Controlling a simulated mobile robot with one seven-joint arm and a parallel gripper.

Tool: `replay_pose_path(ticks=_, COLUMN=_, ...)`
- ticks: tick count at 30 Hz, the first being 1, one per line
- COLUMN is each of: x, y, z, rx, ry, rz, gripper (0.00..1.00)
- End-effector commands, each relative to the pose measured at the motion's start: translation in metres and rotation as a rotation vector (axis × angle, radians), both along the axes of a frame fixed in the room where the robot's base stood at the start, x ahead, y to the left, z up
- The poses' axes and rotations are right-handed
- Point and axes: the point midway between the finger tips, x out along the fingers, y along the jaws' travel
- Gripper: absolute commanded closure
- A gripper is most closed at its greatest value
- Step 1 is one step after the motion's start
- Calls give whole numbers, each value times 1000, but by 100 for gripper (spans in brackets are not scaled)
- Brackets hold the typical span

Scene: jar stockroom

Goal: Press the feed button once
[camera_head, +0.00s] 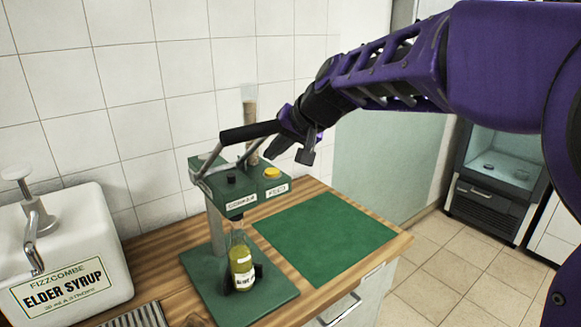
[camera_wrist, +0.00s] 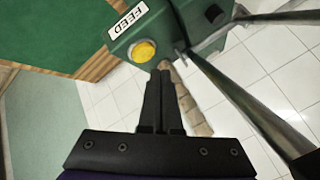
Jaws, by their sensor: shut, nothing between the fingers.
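The yellow feed button (camera_head: 271,172) sits on top of the green machine head (camera_head: 222,184), beside a white FEED label (camera_head: 277,190). In the wrist view the button (camera_wrist: 144,51) and the FEED label (camera_wrist: 128,20) show in full. My gripper (camera_head: 271,153) is shut and empty, its dark fingers pointing down toward the machine head from above. In the wrist view the fingertips (camera_wrist: 164,68) appear just beside the button, not covering it. I see no contact with the button, though the exact height gap is hard to tell.
A lever with a dark handle (camera_head: 250,131) crosses close to my gripper. A clear tube of corks (camera_head: 249,112) rises behind. A bottle of yellow-green liquid (camera_head: 242,265) stands under the head. A syrup dispenser (camera_head: 70,255) is at left; a green mat (camera_head: 325,240) is clear.

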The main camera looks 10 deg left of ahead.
Motion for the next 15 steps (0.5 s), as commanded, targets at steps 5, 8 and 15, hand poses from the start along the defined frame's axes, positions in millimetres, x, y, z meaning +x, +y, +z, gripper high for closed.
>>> replay_pose_path(ticks=5, x=0, y=0, z=24, rx=0, ry=-2, rz=0, gripper=100)
replay_pose_path(ticks=8, x=0, y=0, z=33, rx=1, ry=-1, rz=0, gripper=100)
replay_pose_path(ticks=15, x=0, y=0, z=42, rx=0, ry=1, rz=0, gripper=100)
